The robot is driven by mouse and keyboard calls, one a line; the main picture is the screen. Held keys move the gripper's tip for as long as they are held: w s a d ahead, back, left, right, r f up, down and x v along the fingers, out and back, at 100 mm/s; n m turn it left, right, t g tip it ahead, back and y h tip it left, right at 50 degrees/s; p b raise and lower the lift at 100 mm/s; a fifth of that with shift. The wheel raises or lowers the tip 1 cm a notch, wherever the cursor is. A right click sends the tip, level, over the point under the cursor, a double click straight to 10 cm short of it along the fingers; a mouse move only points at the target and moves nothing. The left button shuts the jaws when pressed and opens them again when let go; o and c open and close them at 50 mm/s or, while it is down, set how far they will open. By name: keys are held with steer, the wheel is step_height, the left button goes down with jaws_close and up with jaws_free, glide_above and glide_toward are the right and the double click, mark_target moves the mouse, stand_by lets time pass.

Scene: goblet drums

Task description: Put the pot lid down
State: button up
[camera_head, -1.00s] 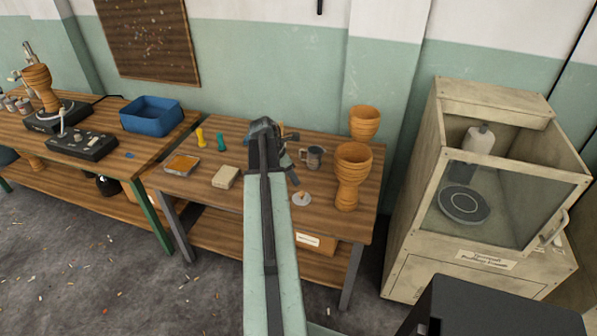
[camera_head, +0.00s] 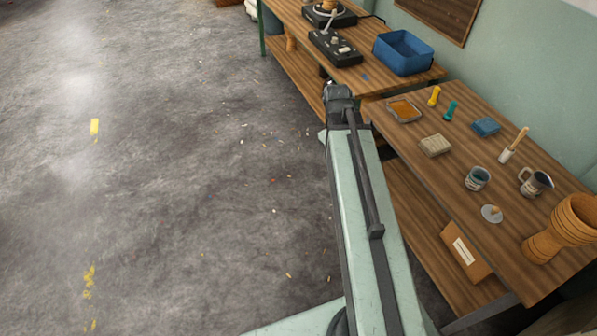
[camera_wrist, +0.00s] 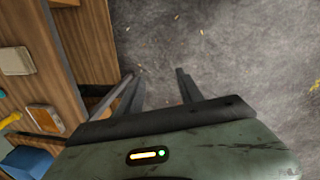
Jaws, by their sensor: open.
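A small grey disc with a brown knob, which looks like the pot lid (camera_head: 491,214), lies flat on the right wooden table (camera_head: 462,189). It stands in front of a grey mug and a dark-topped cup. My gripper (camera_wrist: 155,74) is open, with nothing between its fingers and bare floor beyond them. In the head view the arm end is left of the right table, well away from the lid, and its fingers are mostly hidden. The lid does not show in the wrist view.
The right table also bears a cup (camera_head: 477,178), a mug (camera_head: 535,181), a goblet drum (camera_head: 561,228), a beige block (camera_head: 435,145) and an orange tray (camera_head: 404,110). A blue bin (camera_head: 403,52) stands on the far table. Open floor (camera_head: 180,180) lies left.

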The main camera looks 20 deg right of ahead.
steer(key=a+m+y, duration=0.1)
steer(key=a+m, duration=0.2)
steer(key=a, duration=1.6)
steer(key=shift+s, duration=0.35)
steer(key=shift+a, duration=0.1)
step_height(320, 180, up, 6)
steer(key=p, duration=0.6)
steer(key=shift+f, duration=0.1)
steer(key=shift+c, duration=0.8)
